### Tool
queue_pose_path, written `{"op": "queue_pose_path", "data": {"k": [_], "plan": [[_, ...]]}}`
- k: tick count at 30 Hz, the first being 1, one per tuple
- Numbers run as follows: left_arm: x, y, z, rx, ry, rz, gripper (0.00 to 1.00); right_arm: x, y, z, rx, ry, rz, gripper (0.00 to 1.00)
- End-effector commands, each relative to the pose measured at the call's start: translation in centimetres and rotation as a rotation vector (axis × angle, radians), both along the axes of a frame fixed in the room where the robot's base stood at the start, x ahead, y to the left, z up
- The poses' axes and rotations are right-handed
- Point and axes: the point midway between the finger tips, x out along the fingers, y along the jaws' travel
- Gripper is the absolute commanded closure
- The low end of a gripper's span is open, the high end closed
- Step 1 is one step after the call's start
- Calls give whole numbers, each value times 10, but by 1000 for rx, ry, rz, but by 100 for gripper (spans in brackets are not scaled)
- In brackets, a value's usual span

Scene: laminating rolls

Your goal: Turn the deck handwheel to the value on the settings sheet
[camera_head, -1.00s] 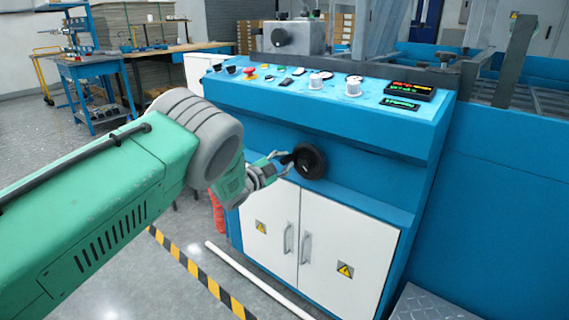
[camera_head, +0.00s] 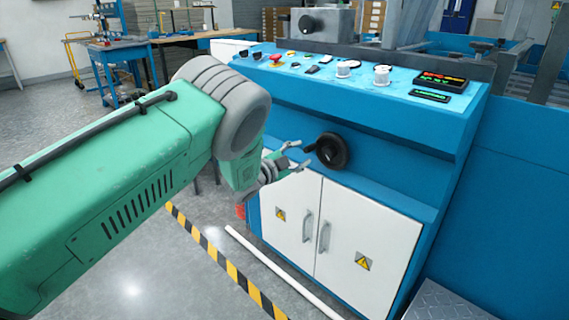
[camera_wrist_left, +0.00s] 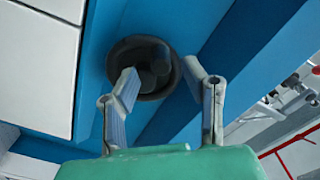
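The black handwheel (camera_head: 333,152) sits on the blue front of the machine, above the white cabinet doors. Its handle points left, toward my left gripper (camera_head: 301,154). The left gripper is open, its fingertips spread just left of the wheel and close to the handle. In the left wrist view the handwheel (camera_wrist_left: 119,62) lies beyond the two parted fingers (camera_wrist_left: 165,80), with the dark handle between their tips. I see nothing held, and I cannot tell whether a finger touches the handle. The right gripper is out of view. I cannot make out a settings sheet.
The blue panel top carries knobs, a red button (camera_head: 274,58) and two lit displays (camera_head: 441,79); their digits are too small to read. White cabinet doors (camera_head: 345,232) with handles are below. A white pipe (camera_head: 277,270) and striped floor tape lie in front.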

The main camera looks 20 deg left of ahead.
Motion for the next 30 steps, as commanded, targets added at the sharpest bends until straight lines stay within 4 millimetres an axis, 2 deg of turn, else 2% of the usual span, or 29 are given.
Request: {"op": "queue_pose_path", "data": {"k": [6, 12, 17, 30], "plan": [[-43, 16, -1, 0, 4, 2, 61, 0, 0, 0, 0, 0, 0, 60], [-69, 26, -2, 0, 4, 1, 61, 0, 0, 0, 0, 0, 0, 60], [-76, 28, -2, 0, 3, 0, 61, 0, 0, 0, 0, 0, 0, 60], [-76, 28, -2, 0, 2, 0, 61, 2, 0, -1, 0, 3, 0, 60]]}}
